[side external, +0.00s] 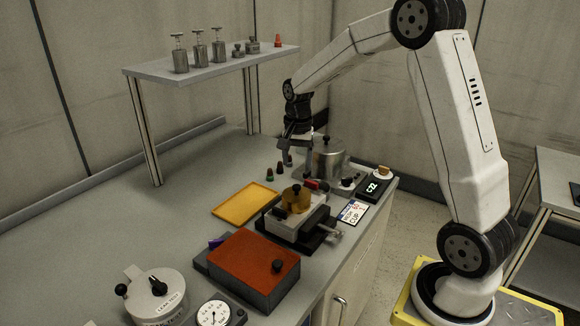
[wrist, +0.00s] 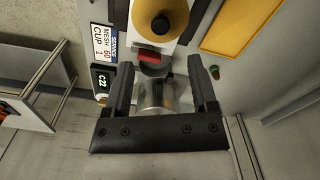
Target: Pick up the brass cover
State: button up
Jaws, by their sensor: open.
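The brass cover (side external: 296,197) is a round golden piece with a dark knob, sitting on a grey-white block-like fixture (side external: 292,222). In the wrist view the brass cover (wrist: 158,17) is at the top centre, cut by the frame edge, with its black knob facing the camera. My gripper (side external: 297,158) is open and points down beside a metal pot, behind and above the cover and apart from it. In the wrist view the fingers of my gripper (wrist: 160,72) are spread, with nothing gripped; the cover lies beyond their tips.
The metal pot (side external: 326,156) shows between my fingers in the wrist view. A red piece (wrist: 152,54) sits beside the fixture. A yellow tray (side external: 245,202), a red-topped box (side external: 255,265), a display (side external: 372,188) and a label card (side external: 353,212) surround it. A shelf (side external: 210,66) stands at the back left.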

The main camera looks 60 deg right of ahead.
aim_at(296, 186)
jog(key=shift+a+f, duration=0.15)
jog(key=shift+f, duration=3.75)
grip_shut()
